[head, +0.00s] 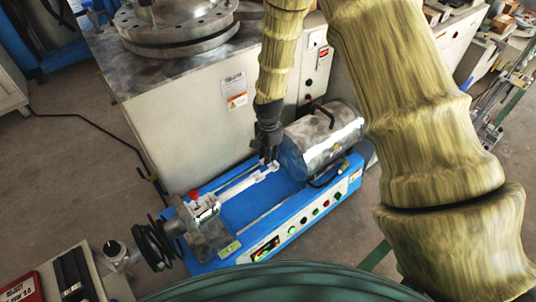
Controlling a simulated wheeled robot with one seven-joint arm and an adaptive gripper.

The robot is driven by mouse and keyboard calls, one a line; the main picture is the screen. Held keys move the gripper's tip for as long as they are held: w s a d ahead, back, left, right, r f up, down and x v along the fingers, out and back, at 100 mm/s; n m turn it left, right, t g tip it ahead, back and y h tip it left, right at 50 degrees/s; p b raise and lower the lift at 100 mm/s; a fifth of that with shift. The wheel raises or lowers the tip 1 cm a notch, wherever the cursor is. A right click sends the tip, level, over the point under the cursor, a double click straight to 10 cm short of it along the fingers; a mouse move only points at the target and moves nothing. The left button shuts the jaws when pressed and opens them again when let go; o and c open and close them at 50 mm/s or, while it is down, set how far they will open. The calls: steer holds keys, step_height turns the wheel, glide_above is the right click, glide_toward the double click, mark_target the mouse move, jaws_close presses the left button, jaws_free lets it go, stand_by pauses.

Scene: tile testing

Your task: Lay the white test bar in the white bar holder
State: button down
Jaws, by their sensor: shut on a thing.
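The white test bar (243,186) lies lengthwise over the blue bed of a machine, slanting from lower left to upper right. My gripper (267,160), black, points down and is shut on the bar near its right end. White parts around the bar's ends look like the white bar holder, but at this size I cannot tell holder from bar clearly. I cannot tell whether the bar touches the holder or hangs just above it. The fingertips are small and partly dark.
The blue machine (262,205) has a silver motor drum (325,135) close right of my gripper. A metal clamp block (207,230) and black coil stand at its left end. A large grey cabinet (190,125) rises behind. Floor is open at left.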

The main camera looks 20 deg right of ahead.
mark_target(268, 171)
steer(key=shift+f+b, duration=2.3)
steer(key=shift+f, duration=0.9)
steer(key=c, duration=1.4)
jaws_free()
steer(key=shift+o, duration=0.2)
steer(key=shift+r, duration=0.1)
